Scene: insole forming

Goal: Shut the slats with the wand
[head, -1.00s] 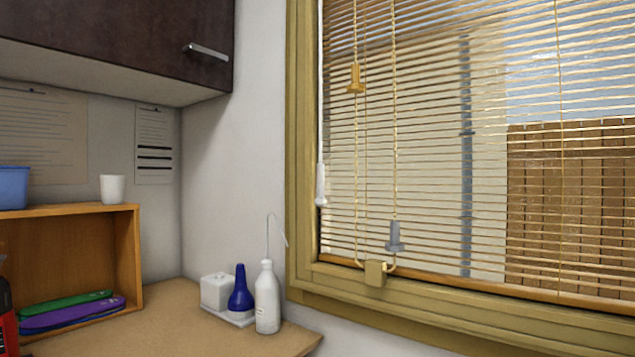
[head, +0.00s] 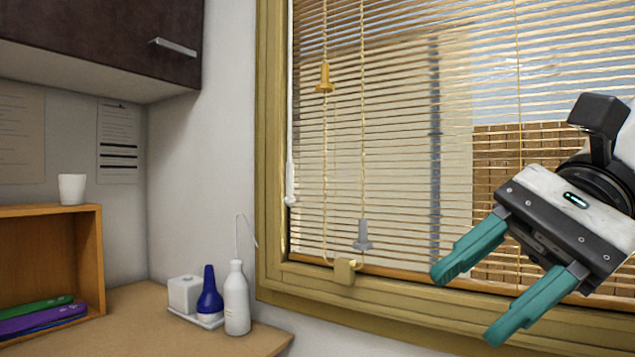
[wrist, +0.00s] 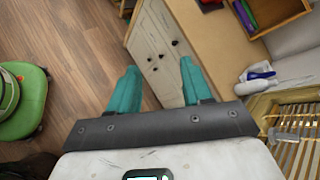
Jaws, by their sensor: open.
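The blind's slats (head: 400,150) fill the window in the head view and are tilted open, with a fence and sky showing between them. The white wand (head: 290,150) hangs at the left edge of the blind, with a thicker grip at its lower end. Two cords hang to its right, one with a yellow tassel (head: 324,78) and one with a grey tassel (head: 362,236). My gripper (head: 462,298) is open and empty at the right, in front of the window and well apart from the wand. In the wrist view its teal fingers (wrist: 158,88) are spread over a cabinet.
A yellow window frame (head: 268,150) borders the blind, with a small cord holder (head: 345,271) on its sill.

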